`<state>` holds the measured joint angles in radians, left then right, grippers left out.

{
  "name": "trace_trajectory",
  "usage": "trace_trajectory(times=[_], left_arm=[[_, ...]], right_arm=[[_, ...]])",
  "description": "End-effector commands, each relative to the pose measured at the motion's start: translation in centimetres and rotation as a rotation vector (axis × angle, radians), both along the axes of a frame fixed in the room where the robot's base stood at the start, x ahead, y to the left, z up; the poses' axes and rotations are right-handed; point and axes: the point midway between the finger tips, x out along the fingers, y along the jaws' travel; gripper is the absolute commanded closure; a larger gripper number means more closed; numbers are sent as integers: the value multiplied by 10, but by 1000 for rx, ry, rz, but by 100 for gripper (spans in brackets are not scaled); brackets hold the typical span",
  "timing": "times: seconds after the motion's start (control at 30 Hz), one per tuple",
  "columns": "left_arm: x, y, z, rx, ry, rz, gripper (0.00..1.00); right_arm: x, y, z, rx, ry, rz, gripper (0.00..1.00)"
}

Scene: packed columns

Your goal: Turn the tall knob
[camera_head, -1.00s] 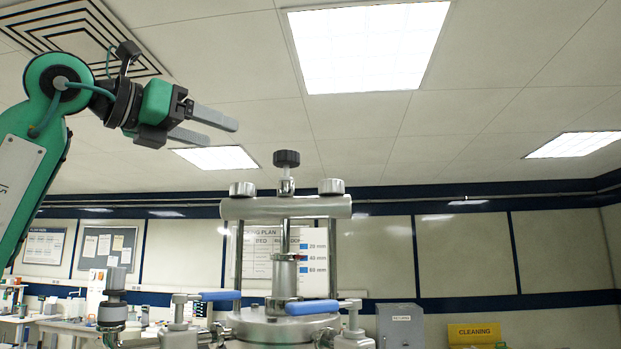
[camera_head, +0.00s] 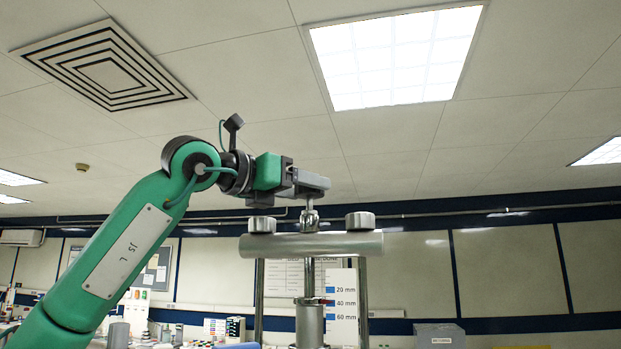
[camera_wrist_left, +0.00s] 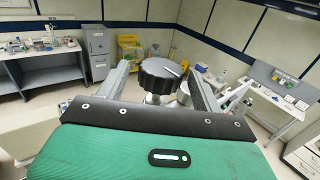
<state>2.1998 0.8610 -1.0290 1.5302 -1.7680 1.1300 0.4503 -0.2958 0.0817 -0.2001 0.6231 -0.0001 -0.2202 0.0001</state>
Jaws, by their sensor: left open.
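The tall knob (camera_wrist_left: 160,76) is a dark, ridged cap with a white mark, on top of a metal stem. In the head view its cap is hidden behind my left gripper (camera_head: 320,183), and only its stem (camera_head: 309,216) shows below the fingers. In the left wrist view the knob lies between the two spread fingers, with a visible gap on the left; contact on the right is hard to judge. My left gripper is open and roughly level. My right gripper is not in view.
The stem rises from a metal crossbar (camera_head: 312,244) with two silver caps (camera_head: 262,225) (camera_head: 360,221), just below my gripper. Upright posts and a steel cylinder (camera_head: 309,324) stand under it. Benches and a grey cabinet (camera_wrist_left: 101,52) are farther back. The space above is clear.

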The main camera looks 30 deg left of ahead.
Motion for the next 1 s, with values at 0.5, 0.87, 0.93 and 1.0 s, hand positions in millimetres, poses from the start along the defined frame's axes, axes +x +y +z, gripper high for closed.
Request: trace_trajectory(times=[0.5,0.87,0.93,1.0], left_arm=[[23,-9,0,0,-1,1,33],[22,-9,0,0,0,-2,77],[23,-9,0,-2,3,-20,77],[24,-9,0,-2,5,-55,77]], right_arm=[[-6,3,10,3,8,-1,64],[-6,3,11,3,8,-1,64],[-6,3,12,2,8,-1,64],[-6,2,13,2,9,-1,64]])
